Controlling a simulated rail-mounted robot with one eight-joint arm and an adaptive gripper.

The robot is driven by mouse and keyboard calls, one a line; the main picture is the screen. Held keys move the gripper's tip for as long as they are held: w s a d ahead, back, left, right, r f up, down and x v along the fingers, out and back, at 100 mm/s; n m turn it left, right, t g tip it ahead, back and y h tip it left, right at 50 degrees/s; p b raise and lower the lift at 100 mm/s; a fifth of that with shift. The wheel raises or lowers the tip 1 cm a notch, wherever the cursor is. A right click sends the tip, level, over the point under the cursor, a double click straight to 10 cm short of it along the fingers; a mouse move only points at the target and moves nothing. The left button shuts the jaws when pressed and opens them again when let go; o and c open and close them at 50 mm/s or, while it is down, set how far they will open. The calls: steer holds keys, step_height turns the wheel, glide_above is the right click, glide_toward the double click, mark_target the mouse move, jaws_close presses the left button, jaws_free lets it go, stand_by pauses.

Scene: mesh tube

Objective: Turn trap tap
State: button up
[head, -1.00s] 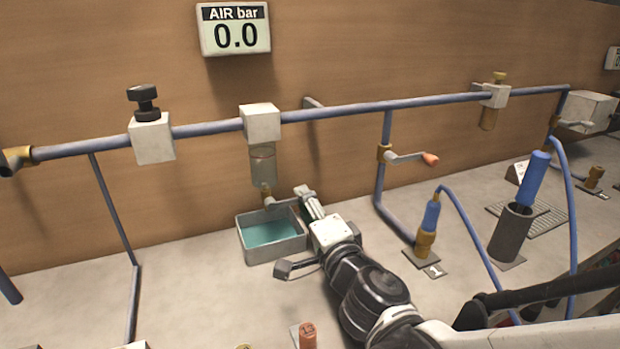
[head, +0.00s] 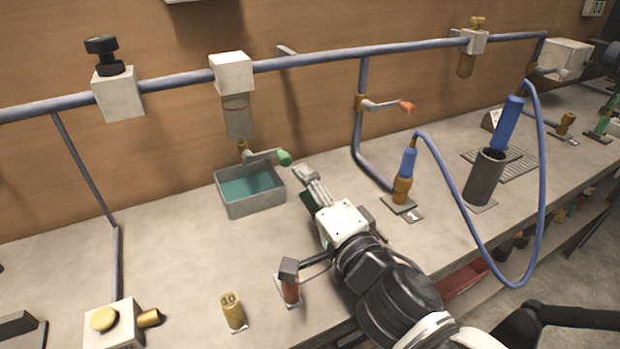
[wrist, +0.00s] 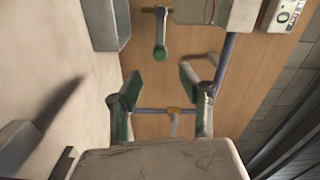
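The trap tap is a grey lever (head: 263,155) with a green handle end (head: 284,157), under the clear trap bowl (head: 238,118) in the head view. The lever points right, roughly level. My gripper (head: 304,187) is just right of and below the green end, apart from it. In the wrist view the two green-padded fingers of my gripper (wrist: 159,82) are spread wide with nothing between them. The green handle end (wrist: 161,53) lies ahead of the fingertips, near the middle of the gap.
A grey tray with teal liquid (head: 220,200) stands below the tap. A blue pipe (head: 330,59) runs above. An orange-ended lever (head: 405,107) is on the pipe to the right. A yellow plug marked 10 (head: 232,310) stands in front. The bench at left is mostly clear.

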steer(key=shift+v, duration=1.1)
steer(key=shift+d, duration=0.1)
steer(key=w+d+n+g+h+p, duration=0.3)
steer(key=d+h, duration=0.4)
steer(key=d, duration=0.5)
steer(key=s+d+f+n+g+p, duration=0.1)
steer(key=s+d+n+g+p, duration=0.1)
steer(key=s+d+n+g, duration=0.2)
steer(key=s+n+g, duration=0.2)
steer(key=s+n, duration=0.2)
steer(key=shift+s+g, duration=0.2)
steer(key=shift+g, duration=0.1)
